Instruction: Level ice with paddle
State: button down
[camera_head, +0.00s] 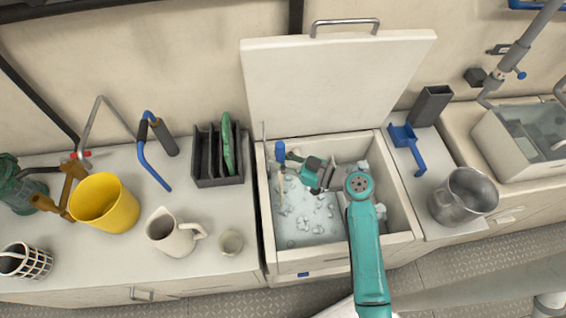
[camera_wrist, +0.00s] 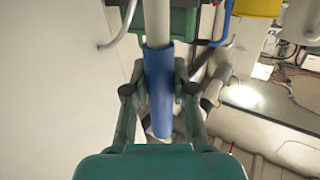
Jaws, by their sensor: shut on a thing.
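The ice chest (camera_head: 340,258) stands open in the middle of the head view, its white lid (camera_head: 335,85) raised behind it. Loose pale ice (camera_head: 310,222) lies on the chest floor, with lumps scattered unevenly. My gripper (camera_head: 287,156) reaches into the chest's left back part. It is shut on the paddle's blue grip (camera_head: 280,151), which also shows between the fingers in the wrist view (camera_wrist: 158,95). The paddle's pale shaft runs down towards the ice on the left. I cannot tell whether its lower end touches the ice. My arm hides the chest's right part.
Left counter: a yellow bucket (camera_head: 105,207), a white pitcher (camera_head: 173,236), a small cup (camera_head: 230,242) and a dark slotted rack (camera_head: 217,178). Right of the chest: a blue tool (camera_head: 407,143), a dark bin (camera_head: 430,106) and a metal pot (camera_head: 462,198). The chest walls enclose my gripper.

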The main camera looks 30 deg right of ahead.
notch_tip(320, 180, up, 27)
jog(key=shift+r, duration=0.15)
dwell(1.6)
dwell(1.0)
